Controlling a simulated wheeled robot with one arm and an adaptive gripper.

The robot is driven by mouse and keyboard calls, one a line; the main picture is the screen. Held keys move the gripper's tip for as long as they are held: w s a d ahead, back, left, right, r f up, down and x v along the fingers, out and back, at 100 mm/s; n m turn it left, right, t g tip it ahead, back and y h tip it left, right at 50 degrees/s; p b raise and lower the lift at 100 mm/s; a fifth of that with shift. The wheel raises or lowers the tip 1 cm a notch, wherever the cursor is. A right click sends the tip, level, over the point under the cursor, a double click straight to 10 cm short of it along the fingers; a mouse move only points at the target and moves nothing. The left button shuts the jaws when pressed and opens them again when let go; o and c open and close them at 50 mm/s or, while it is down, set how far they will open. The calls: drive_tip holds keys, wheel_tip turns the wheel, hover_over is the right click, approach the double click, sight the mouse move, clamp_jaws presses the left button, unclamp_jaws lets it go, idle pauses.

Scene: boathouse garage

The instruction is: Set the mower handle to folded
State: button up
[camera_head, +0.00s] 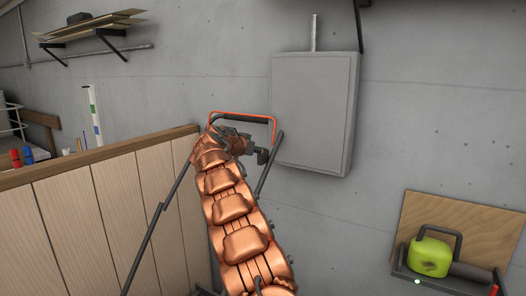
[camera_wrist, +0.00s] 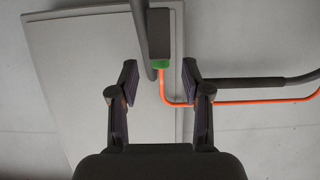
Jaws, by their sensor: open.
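The mower handle's dark side tubes rise in the head view to a crossbar with a thin orange-red bail (camera_head: 241,113). The handle stands raised and slanted; the mower body is mostly hidden. In the wrist view, the dark handle tube (camera_wrist: 257,84) and orange bail (camera_wrist: 235,103) run to the right. A dark block with a green end (camera_wrist: 160,32) sits on the tube at the top centre. My gripper (camera_wrist: 159,72) is open, its fingertips on either side of the line of the green end. Contact cannot be told. In the head view my arm partly covers the handle.
A grey wall cabinet (camera_head: 312,112) is close behind the handle. A wooden partition (camera_head: 105,195) stands on the left. A shelf with a green-yellow tool (camera_head: 431,257) is at lower right. Another shelf with boards (camera_head: 95,27) is high at left.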

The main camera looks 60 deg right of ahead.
drive_tip(key=shift+p+x, duration=1.15)
drive_tip(key=shift+x, duration=1.35)
drive_tip(key=shift+w, duration=0.1)
drive_tip(key=shift+c, duration=0.2)
clamp_jaws()
